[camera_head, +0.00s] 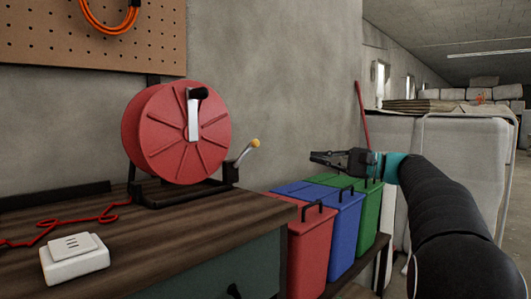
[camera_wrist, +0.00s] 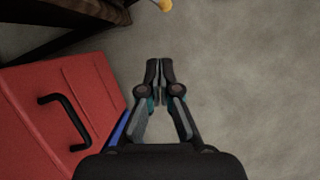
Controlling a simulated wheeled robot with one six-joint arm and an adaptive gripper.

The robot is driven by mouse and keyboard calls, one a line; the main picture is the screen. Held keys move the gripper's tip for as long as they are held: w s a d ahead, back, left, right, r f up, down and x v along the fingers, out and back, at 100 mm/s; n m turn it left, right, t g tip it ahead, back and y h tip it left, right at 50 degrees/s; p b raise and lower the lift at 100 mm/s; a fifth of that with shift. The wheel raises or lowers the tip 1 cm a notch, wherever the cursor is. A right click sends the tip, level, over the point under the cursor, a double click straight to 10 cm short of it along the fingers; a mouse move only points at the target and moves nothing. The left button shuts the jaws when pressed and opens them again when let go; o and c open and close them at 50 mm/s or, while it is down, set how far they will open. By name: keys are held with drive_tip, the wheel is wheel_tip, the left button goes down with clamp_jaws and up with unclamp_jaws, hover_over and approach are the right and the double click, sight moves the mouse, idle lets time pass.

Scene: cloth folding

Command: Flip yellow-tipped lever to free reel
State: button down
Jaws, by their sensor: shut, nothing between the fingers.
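A red cable reel (camera_head: 178,132) stands in a black frame on the wooden workbench (camera_head: 190,222), with a white crank and dark knob on its face. The lever (camera_head: 246,151) rises at the right of the reel's base, tilted up to the right, with a yellow tip (camera_head: 255,143). The yellow tip also shows at the top edge of the wrist view (camera_wrist: 166,4). My gripper (camera_head: 312,157) is shut and empty, to the right of the lever and apart from it, pointing left. In the wrist view its fingertips (camera_wrist: 159,62) are together, below the yellow tip.
Red (camera_head: 307,245), blue (camera_head: 342,225) and green (camera_head: 367,208) bins stand below my gripper, right of the bench. A red cord (camera_head: 70,222) and a white box (camera_head: 74,259) lie on the bench. A pegboard (camera_head: 60,40) hangs behind. Open air lies between gripper and lever.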

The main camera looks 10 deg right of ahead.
sight(247, 153)
drive_tip(key=shift+w+d+r, duration=0.2)
drive_tip(key=shift+w+d, duration=0.1)
drive_tip(key=shift+w, duration=0.15)
drive_tip(key=s+a+b+x, duration=0.1)
drive_tip(key=s+x, duration=0.1)
drive_tip(key=x, duration=1)
drive_tip(key=shift+a+r, duration=0.45)
drive_tip(key=shift+a, duration=0.05)
drive_tip(key=shift+r, duration=0.15)
drive_tip(key=shift+a+r+n, duration=0.1)
drive_tip(key=shift+r+n, duration=0.05)
drive_tip(key=shift+n, duration=0.25)
